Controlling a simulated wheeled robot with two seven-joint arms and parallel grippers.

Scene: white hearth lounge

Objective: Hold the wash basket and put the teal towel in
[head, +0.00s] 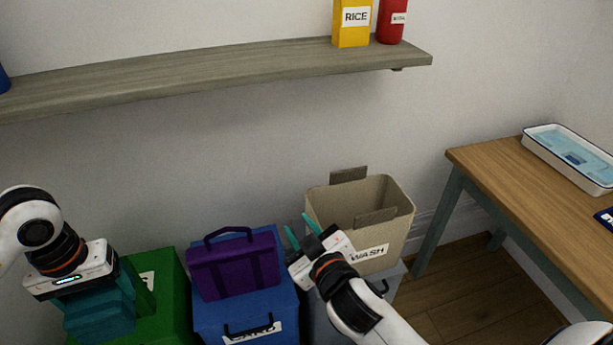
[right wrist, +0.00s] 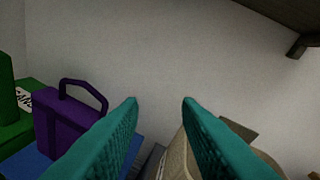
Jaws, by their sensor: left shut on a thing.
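The beige wash basket (head: 380,258), labelled WASH, stands upright with two grey-brown handle tabs on its rim. Its beige wall also shows in the right wrist view (right wrist: 178,158). My right gripper (head: 301,231) is open just left of the basket, its teal fingers apart. In the right wrist view the fingers (right wrist: 160,125) are wide apart, with the basket's wall low between and beyond them. My left gripper (head: 92,292) is shut on the teal towel (head: 98,318), which hangs below it in front of the green box. The basket's floor is hidden.
A green box (head: 172,300) and a blue box (head: 215,318) stand left of the basket. A purple bag (head: 235,268) sits on the blue box. A wall shelf (head: 210,82) runs above. A wooden table (head: 505,165) with a tray (head: 568,165) is at right.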

